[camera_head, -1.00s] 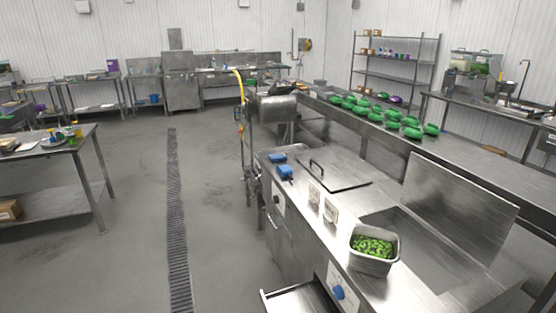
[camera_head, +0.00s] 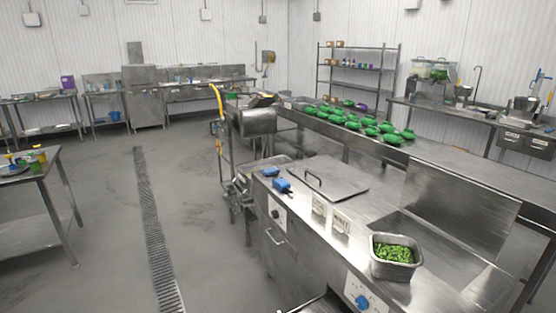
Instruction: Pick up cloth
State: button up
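I cannot make out a cloth for certain. Two small blue items lie on the near steel counter, one farther back (camera_head: 271,172) and one nearer (camera_head: 282,186), left of the lidded section. They are too small to tell whether either is cloth. My gripper is not in view, so its state and its place relative to them are hidden.
The steel counter (camera_head: 385,212) holds a handled lid (camera_head: 322,180) and a metal pan (camera_head: 392,272) of green pieces. Several green items (camera_head: 370,127) line the long counter behind. A steel table (camera_head: 25,185) stands left. Open floor with a drain grate (camera_head: 152,225) lies between.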

aim_at(273, 170)
jog(key=i+j, duration=0.15)
jog(key=j, duration=0.2)
jog(key=i+j, duration=0.2)
jog(key=j, duration=0.15)
jog(key=i+j, duration=0.15)
jog(key=j, duration=0.2)
jog(key=i+j, duration=0.15)
jog(key=j, duration=0.2)
jog(key=i+j, duration=0.15)
jog(key=j, duration=0.2)
jog(key=i+j+z, duration=0.1)
jog(key=j, duration=0.25)
jog(key=i+j, duration=0.55)
jog(key=i, duration=0.25)
jog(key=i+j, duration=0.25)
jog(key=i, duration=0.25)
jog(key=i+j+z, duration=0.1)
jog(key=i+j, duration=0.2)
jog(key=i, duration=0.25)
jog(key=i+l, duration=0.3)
jog(key=i, duration=0.2)
jog(key=i+l, duration=0.3)
jog(key=i, duration=0.15)
